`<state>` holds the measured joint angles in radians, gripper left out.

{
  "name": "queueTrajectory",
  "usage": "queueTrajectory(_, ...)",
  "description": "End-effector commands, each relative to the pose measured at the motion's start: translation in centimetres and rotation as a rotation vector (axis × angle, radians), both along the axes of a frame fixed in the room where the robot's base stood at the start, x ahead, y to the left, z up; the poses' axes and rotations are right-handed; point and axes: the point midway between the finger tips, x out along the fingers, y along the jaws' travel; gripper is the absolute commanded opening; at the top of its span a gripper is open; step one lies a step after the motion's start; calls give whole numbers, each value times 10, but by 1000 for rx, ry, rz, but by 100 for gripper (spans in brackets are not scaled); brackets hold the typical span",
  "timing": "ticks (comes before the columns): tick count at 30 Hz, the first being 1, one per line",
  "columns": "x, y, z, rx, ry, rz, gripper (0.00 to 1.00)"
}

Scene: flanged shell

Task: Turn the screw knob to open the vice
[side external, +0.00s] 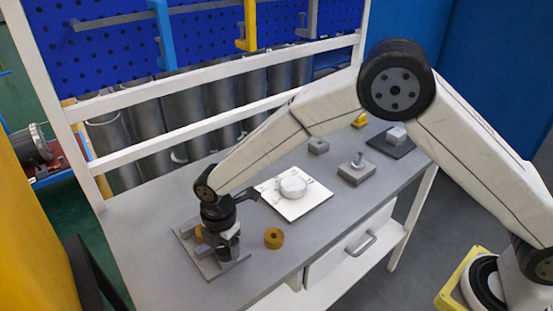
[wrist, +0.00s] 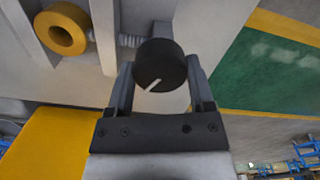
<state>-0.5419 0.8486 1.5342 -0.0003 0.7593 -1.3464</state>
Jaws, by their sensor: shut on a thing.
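The grey vice (side external: 240,262) stands at the left end of the table, mostly hidden under my wrist in the side view. In the wrist view, its grey jaw plate (wrist: 104,30) and threaded screw (wrist: 130,41) show beside the round black screw knob (wrist: 160,65). The knob has a white line that points to the lower left. My gripper (wrist: 160,82) is shut on the knob, one finger on each side. A yellow ring (wrist: 62,33) sits between the vice's plates; a bit of yellow (side external: 199,233) shows there in the side view.
Another yellow ring (side external: 274,238) lies on the table (side external: 330,226) right of the vice. A white plate (side external: 295,207) with a round white part, a grey block with a peg (side external: 357,172) and smaller blocks stand further right. The table's front edge is close.

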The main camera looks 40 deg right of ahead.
Motion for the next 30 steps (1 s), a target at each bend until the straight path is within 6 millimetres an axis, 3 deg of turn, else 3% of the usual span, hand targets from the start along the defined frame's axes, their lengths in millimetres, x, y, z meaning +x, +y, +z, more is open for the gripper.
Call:
queueTrajectory(19,1,1,2,3,-3,69,9)
queueTrajectory(20,1,1,2,3,-3,69,78)
queueTrajectory(22,1,1,2,3,-3,69,100)
queueTrajectory(30,0,1,1,2,-2,69,100)
